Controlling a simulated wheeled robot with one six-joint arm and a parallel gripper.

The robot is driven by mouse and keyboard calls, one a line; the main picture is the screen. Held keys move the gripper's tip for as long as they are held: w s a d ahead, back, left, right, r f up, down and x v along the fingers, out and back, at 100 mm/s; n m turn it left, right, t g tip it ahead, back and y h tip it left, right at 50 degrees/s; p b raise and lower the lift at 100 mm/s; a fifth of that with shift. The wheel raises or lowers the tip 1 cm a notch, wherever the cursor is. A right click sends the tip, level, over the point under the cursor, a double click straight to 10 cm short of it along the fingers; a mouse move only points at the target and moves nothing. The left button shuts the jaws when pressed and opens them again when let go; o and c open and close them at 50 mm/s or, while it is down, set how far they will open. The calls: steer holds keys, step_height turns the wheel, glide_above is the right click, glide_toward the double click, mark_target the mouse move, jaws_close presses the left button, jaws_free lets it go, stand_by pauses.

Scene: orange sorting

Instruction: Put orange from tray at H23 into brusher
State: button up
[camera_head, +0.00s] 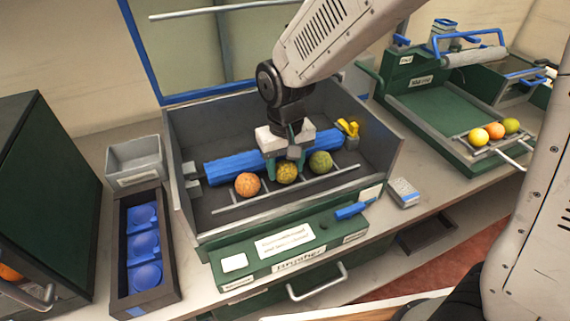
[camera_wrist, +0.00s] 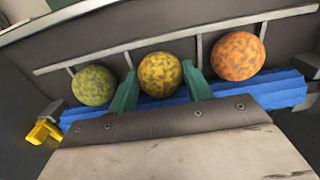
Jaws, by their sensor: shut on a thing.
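My gripper (camera_head: 287,170) is inside the brusher (camera_head: 281,259), a grey open box with a green labelled front. Its green fingers are shut on a yellow speckled orange (camera_head: 287,173), the middle one of three in a row. The wrist view shows this orange (camera_wrist: 160,74) between the fingertips (camera_wrist: 160,84), beside the blue roller (camera_wrist: 277,92). A reddish-orange speckled orange (camera_head: 247,184) lies to its left and a green speckled one (camera_head: 320,162) to its right in the head view. A dark tray (camera_head: 121,254) left of the brusher has blue cups, all empty.
A grey bin (camera_head: 134,159) stands behind the dark tray. A green machine (camera_head: 436,103) at the right holds three fruits on a rack. A small grey box (camera_head: 403,192) lies right of the brusher. A dark green cabinet (camera_head: 62,190) stands at far left.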

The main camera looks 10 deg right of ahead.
mark_target(285, 163)
steer(key=shift+f, duration=0.15)
steer(key=o, duration=1)
step_height(285, 163, up, 8)
steer(key=shift+f, duration=0.15)
steer(key=shift+s+d+r, duration=0.1)
steer(key=shift+d+r, duration=0.15)
steer(key=s+d+r+m, duration=0.1)
steer(key=s+d+r, duration=0.2)
steer(key=d, duration=0.3)
steer(key=s+d+r, duration=0.3)
steer(key=s+d, duration=0.1)
steer(key=d, duration=0.1)
steer(key=shift+s+d+r+m+t, duration=0.25)
steer(key=shift+s+d+m, duration=0.1)
steer(key=shift+s+d, duration=1.5)
steer(key=shift+s+d+r+m+t, duration=0.15)
steer(key=shift+s+d+r+m, duration=0.2)
steer(key=shift+s+d, duration=1.4)
steer(key=shift+s+d+r+m+t, duration=0.3)
steer(key=shift+s+d, duration=0.7)
steer(key=shift+s, duration=1.65)
